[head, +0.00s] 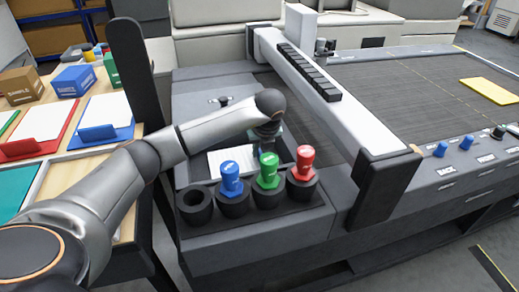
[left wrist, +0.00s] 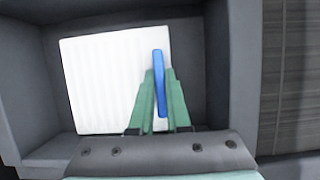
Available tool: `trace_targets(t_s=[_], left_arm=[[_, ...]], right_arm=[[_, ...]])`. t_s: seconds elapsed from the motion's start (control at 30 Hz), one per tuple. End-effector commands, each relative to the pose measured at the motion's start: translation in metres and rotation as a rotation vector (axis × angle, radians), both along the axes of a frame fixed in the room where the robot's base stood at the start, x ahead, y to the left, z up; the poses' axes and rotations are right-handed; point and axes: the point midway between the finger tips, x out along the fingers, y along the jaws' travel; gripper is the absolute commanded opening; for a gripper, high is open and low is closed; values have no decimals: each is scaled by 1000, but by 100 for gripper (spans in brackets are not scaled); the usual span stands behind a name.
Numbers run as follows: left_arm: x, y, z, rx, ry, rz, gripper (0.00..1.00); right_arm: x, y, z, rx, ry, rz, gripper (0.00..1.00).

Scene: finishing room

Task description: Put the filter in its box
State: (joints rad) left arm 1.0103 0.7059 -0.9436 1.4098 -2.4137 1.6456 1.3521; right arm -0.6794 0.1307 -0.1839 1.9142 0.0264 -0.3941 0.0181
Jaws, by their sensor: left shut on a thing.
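The filter is a white pleated panel (left wrist: 100,85) with a blue grip strip (left wrist: 158,60) standing on its face. It lies within the walls of a grey open box (left wrist: 22,110), with dark floor showing around it. My left gripper (left wrist: 159,92) has green fingers closed on the blue strip from both sides. In the head view the white filter (head: 226,163) shows in the box (head: 182,172) under my left wrist, partly behind the knobs. I cannot tell whether the filter rests on the box floor. My right gripper is not in view.
Blue (head: 231,178), green (head: 268,170) and red (head: 304,162) capped tools stand in a row of dark cups in front of the box. An empty cup (head: 195,203) is at left. A white gantry beam (head: 315,80) stands to the right. A wooden table (head: 95,155) is left.

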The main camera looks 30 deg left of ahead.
Motion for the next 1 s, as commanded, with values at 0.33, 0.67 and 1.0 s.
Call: trace_targets(t_s=[0.33,0.67,1.0], left_arm=[[0,0,-1,0,0,0,45],[-1,-1,5,-1,-1,-1,45],[-16,-21,67,-1,-5,-2,45]], right_arm=[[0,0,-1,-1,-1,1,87],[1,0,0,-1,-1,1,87],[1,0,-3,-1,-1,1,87]])
